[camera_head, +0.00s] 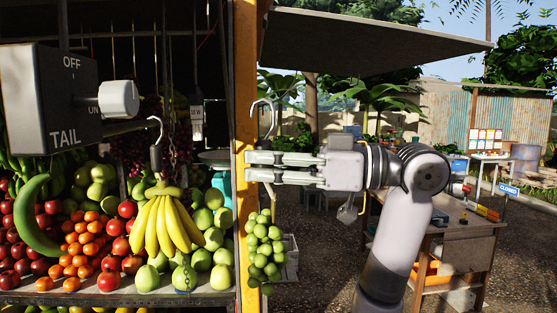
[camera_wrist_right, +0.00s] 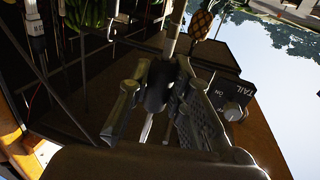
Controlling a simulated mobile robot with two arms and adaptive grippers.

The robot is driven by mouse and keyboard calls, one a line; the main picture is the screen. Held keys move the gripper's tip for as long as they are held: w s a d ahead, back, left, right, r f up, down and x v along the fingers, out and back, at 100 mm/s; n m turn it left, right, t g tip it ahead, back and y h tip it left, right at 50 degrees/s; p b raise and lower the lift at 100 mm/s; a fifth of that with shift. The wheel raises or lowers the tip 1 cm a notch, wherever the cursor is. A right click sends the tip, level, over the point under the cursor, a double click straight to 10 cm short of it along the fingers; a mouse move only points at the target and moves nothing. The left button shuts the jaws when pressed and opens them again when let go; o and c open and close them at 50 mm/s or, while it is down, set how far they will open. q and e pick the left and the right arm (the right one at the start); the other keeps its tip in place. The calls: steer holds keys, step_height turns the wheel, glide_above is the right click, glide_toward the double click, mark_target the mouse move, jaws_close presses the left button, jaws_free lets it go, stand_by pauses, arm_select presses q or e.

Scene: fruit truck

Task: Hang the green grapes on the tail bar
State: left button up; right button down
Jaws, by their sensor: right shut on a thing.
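The green grapes (camera_head: 264,246) hang in a bunch below my right gripper (camera_head: 252,166), just right of the yellow post. My right gripper is shut on the dark stem of their hanger, and its pale hook (camera_head: 262,104) stands up above the fingers. In the right wrist view the black hanger grip (camera_wrist_right: 157,86) sits between the two fingers. The box marked TAIL (camera_head: 45,100) is at the upper left, with a dark bar (camera_head: 130,128) beside it; I cannot tell whether this is the tail bar. The hook and the bar are apart. My left gripper is out of view.
Yellow bananas (camera_head: 165,226) hang from another hook (camera_head: 155,130) left of the yellow post (camera_head: 244,80). Heaped fruit fills the stall behind. A wooden table (camera_head: 455,235) stands farther back at the right. A grey canopy (camera_head: 370,42) spans above.

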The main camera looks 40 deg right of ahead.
steer(key=w+a+f, duration=0.1)
steer(key=w+a, duration=0.5)
steer(key=a, duration=0.3)
steer(key=w+a+f, duration=0.1)
steer(key=w+a, duration=0.5)
steer(key=a, duration=0.3)
steer(key=shift+w+a+f+p, duration=0.2)
steer(key=shift+a+p, duration=0.05)
steer(key=shift+p, duration=0.2)
stand_by(1.6)
steer(key=c, duration=1.4)
jaws_free()
steer(key=shift+f, duration=0.15)
